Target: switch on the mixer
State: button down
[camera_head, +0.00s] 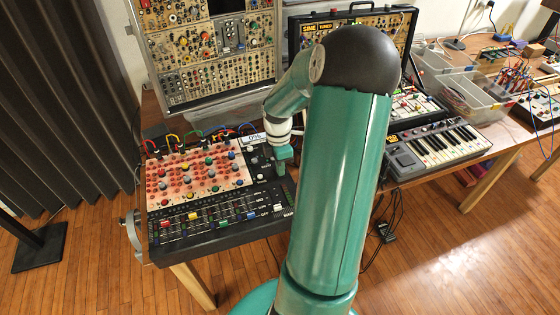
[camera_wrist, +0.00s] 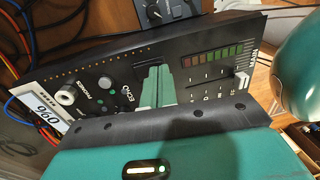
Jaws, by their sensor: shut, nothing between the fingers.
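The mixer (camera_head: 190,240) is a black console with a pink panel of coloured knobs and a row of faders, at the left end of the table. I cannot tell if the meter is lit. My gripper (camera_head: 281,168) is over the mixer's right part. Its pale green fingers (camera_wrist: 156,84) are shut and empty, between the ECHO marking and the meter; they hide the panel below. Contact is unclear.
A modular synth case (camera_head: 212,88) stands behind the mixer, with coloured cables between. A second case (camera_head: 300,30) is at the back. A keyboard synth (camera_head: 435,145) and clear bins (camera_head: 465,98) are to the right. Dark curtains (camera_head: 60,100) hang left.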

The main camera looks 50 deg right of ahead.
jog(key=shift+s+f, duration=0.15)
jog(key=shift+f, duration=0.05)
dwell(0.3)
jog(key=shift+w+d+r, duration=0.1)
jog(key=shift+w+d, duration=0.1)
jog(key=shift+w, duration=0.25)
jog(key=shift+w+d+r, duration=0.1)
jog(key=shift+w+d, duration=0.1)
jog(key=shift+w, duration=0.2)
jog(key=shift+s, duration=0.15)
jog(key=shift+r, duration=0.1)
